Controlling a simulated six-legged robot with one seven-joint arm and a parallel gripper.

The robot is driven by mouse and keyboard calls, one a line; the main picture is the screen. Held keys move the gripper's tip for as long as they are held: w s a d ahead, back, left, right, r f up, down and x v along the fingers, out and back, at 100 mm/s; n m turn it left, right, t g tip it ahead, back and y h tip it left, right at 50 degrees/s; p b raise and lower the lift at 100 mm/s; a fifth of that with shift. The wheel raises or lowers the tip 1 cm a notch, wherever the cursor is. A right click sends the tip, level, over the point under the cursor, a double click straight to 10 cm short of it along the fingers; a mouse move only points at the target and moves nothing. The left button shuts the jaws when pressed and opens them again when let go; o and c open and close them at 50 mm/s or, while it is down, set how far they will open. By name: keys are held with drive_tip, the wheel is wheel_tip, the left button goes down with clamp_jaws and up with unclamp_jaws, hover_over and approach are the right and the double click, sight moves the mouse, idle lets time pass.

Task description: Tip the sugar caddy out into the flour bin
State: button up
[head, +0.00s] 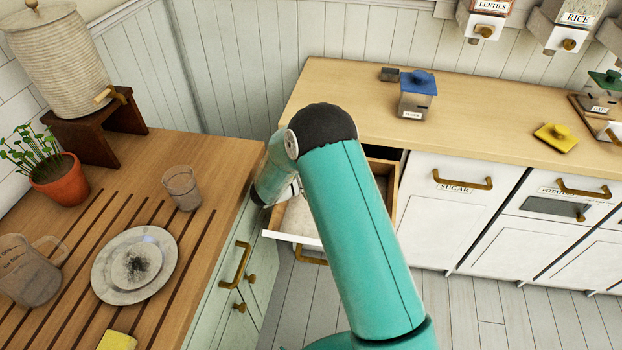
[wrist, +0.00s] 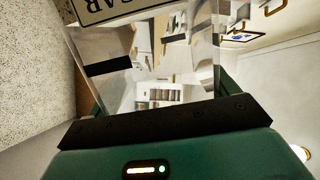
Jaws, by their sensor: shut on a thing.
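My gripper (wrist: 165,118) is shut on a clear-walled container, the sugar caddy (wrist: 205,50), in the wrist view. Its label (wrist: 110,8) is cut off by the top edge and shows upside down, with only the last letters in view. I cannot tell how much is inside it. In the head view my arm hides the gripper and the caddy. An open drawer (head: 384,180), which may be the flour bin, stands pulled out under the back counter behind my arm. It holds pale stuff, and its label is hidden.
A blue-lidded canister (head: 417,98) and a loose yellow lid (head: 555,137) are on the back counter (head: 340,92). A glass (head: 182,188), a plate (head: 112,277), a jug (head: 28,270) and a potted plant (head: 62,182) stand on the left counter. Floor is free at lower right.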

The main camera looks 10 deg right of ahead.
drive_tip(key=shift+s+r+m, duration=0.1)
drive_tip(key=shift+m, duration=0.2)
drive_tip(key=shift+s+m, duration=0.15)
drive_tip(key=shift+m, duration=0.25)
drive_tip(key=shift+s+r+m, duration=0.15)
drive_tip(key=shift+m, duration=0.35)
drive_tip(key=shift+s+m, duration=0.2)
drive_tip(key=shift+m, duration=0.3)
